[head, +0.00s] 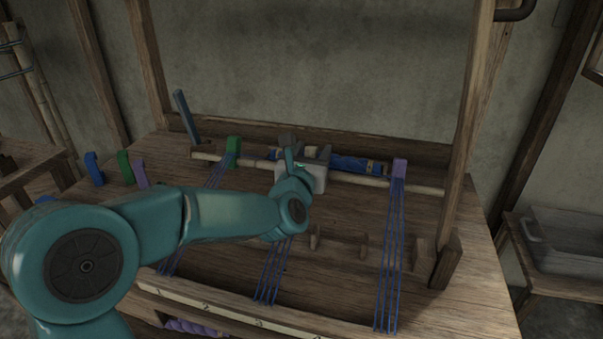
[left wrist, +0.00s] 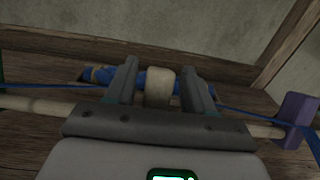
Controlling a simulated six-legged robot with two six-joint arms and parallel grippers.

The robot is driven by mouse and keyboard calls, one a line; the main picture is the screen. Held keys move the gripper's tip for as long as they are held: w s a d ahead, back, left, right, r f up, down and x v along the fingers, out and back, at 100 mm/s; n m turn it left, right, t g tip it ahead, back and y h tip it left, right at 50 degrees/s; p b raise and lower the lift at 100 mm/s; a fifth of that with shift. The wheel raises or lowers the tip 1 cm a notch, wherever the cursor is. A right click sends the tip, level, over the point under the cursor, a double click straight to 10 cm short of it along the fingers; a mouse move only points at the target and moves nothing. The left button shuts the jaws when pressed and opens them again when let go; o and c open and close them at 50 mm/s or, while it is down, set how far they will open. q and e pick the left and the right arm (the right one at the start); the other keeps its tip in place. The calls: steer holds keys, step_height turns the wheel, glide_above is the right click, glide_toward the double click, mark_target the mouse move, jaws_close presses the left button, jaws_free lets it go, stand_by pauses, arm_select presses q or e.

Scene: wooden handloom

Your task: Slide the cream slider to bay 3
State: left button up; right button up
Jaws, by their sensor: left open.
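The cream slider (left wrist: 160,87) shows in the left wrist view between the two fingers of my left gripper (left wrist: 159,72). The fingers stand on either side of it, with a narrow gap visible at each side. In the head view my left gripper (head: 306,151) is at the pale rod (head: 262,168), between the green slider (head: 233,149) and the purple slider (head: 399,169). There the gripper and wrist hide the cream slider. A numbered strip (head: 225,313) runs along the loom's front edge. My right gripper is out of view.
A blue-wrapped shuttle (head: 357,163) lies behind the rod. The purple slider also shows at right in the left wrist view (left wrist: 296,119). Blue warp threads (head: 391,258) run forward from the rod. A wooden post (head: 463,150) rises at right. Several loose pieces (head: 124,166) stand at left.

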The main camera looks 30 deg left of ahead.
arm_select(q)
steer(key=v, duration=1.4)
steer(key=shift+s+d+b, duration=0.2)
steer(key=shift+s+b, duration=0.1)
